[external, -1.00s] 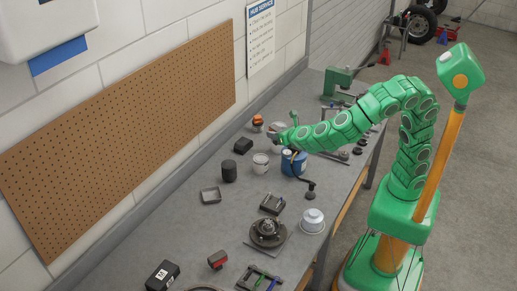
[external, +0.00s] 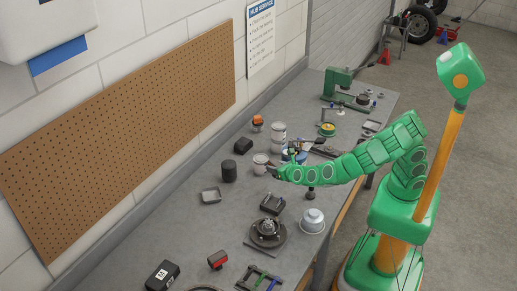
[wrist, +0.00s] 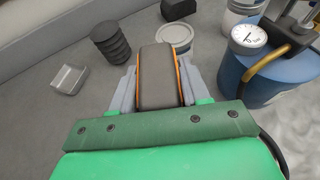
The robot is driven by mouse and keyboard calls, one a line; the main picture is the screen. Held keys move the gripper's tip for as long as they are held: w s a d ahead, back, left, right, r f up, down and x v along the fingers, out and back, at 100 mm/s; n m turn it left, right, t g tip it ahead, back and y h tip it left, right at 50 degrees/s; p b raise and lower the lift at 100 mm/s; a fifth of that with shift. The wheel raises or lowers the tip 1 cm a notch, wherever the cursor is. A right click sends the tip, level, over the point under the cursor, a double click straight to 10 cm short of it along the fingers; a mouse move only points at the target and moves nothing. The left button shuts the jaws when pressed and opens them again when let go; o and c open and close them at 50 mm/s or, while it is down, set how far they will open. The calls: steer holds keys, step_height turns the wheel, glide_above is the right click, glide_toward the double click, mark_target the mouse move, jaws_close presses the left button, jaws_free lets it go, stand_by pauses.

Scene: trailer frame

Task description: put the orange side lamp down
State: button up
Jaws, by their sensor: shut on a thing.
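In the wrist view, my gripper (wrist: 153,92) is shut on a dark grey piece with thin orange edges, which looks like the orange side lamp (wrist: 158,76). The lamp points away from the wrist, its dark face towards the camera and its orange part mostly hidden. In the external view, my gripper (external: 272,171) is over the middle of the grey workbench (external: 185,225), just in front of a pale round pot (external: 261,161). The lamp is too small to make out there. I cannot tell whether it touches the bench.
A dark ribbed cylinder (wrist: 110,42) and a square tin (wrist: 68,78) stand left of the gripper. A blue tank with a gauge (wrist: 262,78) stands close on the right. A hub on a plate (external: 267,233) is nearer the camera. Bare bench lies around the tin.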

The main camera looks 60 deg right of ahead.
steer(key=shift+f, duration=3.85)
steer(key=shift+f, duration=0.2)
steer(key=o, duration=1.2)
steer(key=shift+c, duration=0.2)
steer(key=shift+r, duration=0.15)
steer(key=shift+s+a+r, duration=0.1)
steer(key=shift+s, duration=0.1)
steer(key=v, duration=1.1)
steer(key=shift+s+r, duration=0.2)
steer(key=shift+s, duration=0.05)
